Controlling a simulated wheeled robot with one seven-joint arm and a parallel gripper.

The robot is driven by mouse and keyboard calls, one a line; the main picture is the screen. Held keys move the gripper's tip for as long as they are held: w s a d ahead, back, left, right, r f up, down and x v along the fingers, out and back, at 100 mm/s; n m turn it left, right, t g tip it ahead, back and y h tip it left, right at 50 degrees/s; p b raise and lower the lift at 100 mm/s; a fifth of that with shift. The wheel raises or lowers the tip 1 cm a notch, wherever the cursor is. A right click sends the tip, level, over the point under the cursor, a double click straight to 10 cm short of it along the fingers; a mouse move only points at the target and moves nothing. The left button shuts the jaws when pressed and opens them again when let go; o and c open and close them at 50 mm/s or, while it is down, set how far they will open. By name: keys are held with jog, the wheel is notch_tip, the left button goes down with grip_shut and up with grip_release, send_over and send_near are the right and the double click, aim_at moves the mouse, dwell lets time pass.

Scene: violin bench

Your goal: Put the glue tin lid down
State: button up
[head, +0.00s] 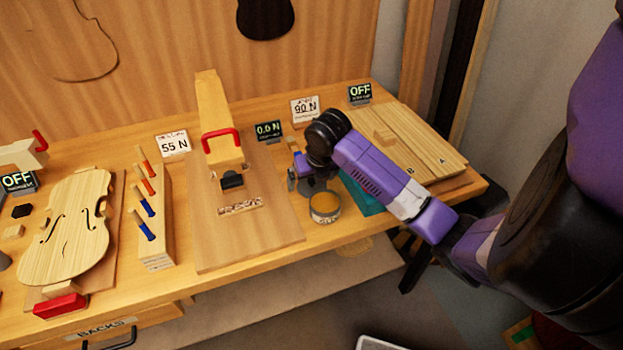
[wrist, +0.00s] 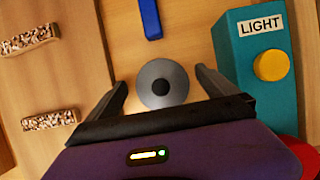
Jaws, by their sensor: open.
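The glue tin lid (wrist: 163,98), a grey disc with a dark round knob, shows in the wrist view between the two fingers of my gripper (wrist: 160,82). The fingers are open, with a gap on each side of the lid. The lid appears to lie on the wooden bench top. In the head view my gripper (head: 306,183) points down at the bench, and my arm hides most of the lid. The open glue tin (head: 325,208), with amber contents, stands just in front of my gripper.
A teal box (wrist: 250,90) marked LIGHT, with a yellow button, stands close right of my gripper. Left lies a board (head: 240,245) with speckled strips and a red-handled tool (head: 222,140). Planks (head: 425,150) lie at the right. A blue strip (wrist: 150,18) is beyond the lid.

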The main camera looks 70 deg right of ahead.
jog(key=shift+r, duration=0.1)
jog(key=b+v, duration=0.1)
jog(key=v, duration=1.1)
jog(key=shift+s, duration=0.1)
dwell(0.3)
